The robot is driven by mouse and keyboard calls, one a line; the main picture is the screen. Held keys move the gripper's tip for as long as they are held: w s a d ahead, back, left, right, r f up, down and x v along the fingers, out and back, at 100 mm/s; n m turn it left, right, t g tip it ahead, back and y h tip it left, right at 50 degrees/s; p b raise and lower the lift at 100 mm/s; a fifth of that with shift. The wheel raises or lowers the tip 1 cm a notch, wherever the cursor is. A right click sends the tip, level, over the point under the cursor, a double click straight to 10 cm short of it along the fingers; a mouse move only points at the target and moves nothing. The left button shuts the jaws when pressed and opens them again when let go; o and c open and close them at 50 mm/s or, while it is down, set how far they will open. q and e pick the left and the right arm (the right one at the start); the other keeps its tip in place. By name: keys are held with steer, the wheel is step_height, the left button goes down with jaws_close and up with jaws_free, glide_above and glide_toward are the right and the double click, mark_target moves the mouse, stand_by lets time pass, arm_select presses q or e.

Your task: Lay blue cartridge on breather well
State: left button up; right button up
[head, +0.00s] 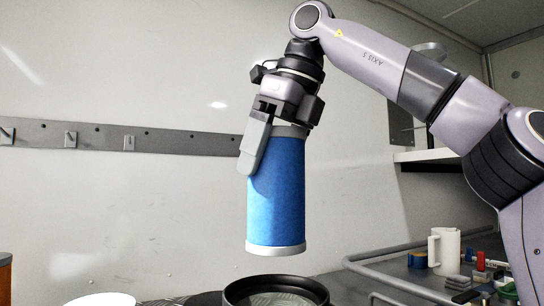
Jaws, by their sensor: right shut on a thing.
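The blue cartridge (276,195) is a tall blue cylinder with grey end caps. It hangs nearly upright in my right gripper (254,150). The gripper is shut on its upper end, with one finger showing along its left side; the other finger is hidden. Below the cartridge is a round black-rimmed opening (276,281), which looks like the breather well. Its lower part is cut off by the bottom edge. The cartridge's lower cap is above the rim, with a gap between them. My left gripper is not in view.
A white jug (444,251) and several small coloured items stand on the grey surface at right, behind a grey rail (395,248). A white round thing (100,300) and an orange-brown one (5,278) show at lower left. A hook strip (180,141) runs along the wall.

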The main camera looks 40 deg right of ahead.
steer(key=shift+f+b, duration=1.6)
steer(key=shift+f, duration=0.8)
steer(key=shift+r, duration=0.1)
steer(key=shift+p, duration=0.4)
steer(key=shift+p, duration=0.3)
